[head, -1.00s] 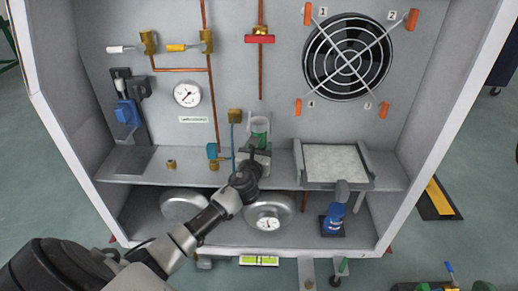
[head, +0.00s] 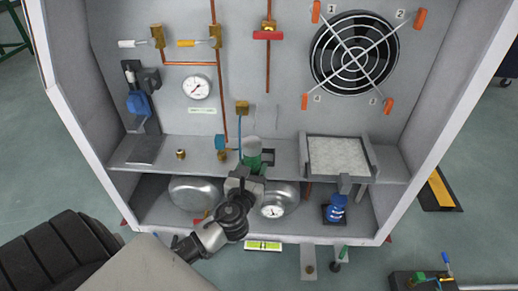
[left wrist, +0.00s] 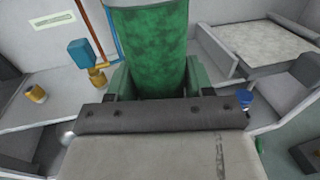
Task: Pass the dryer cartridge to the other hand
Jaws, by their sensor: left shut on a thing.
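The dryer cartridge is a green cylinder (head: 252,160) in the head view, above the front part of the shelf in the picture. In the left wrist view the mottled green cylinder (left wrist: 148,45) stands upright, large and close, between the green finger pads. My left gripper (head: 247,177) is shut on it. The gripper hides the cartridge's lower part. My right gripper is not in view.
The shelf (head: 285,150) carries brass fittings (head: 181,154) on the left and a framed pale filter panel (head: 338,157) on the right. Silver tanks (head: 195,193) and a blue bottle (head: 336,208) stand below. The cabinet's side walls bound the space; its front is open.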

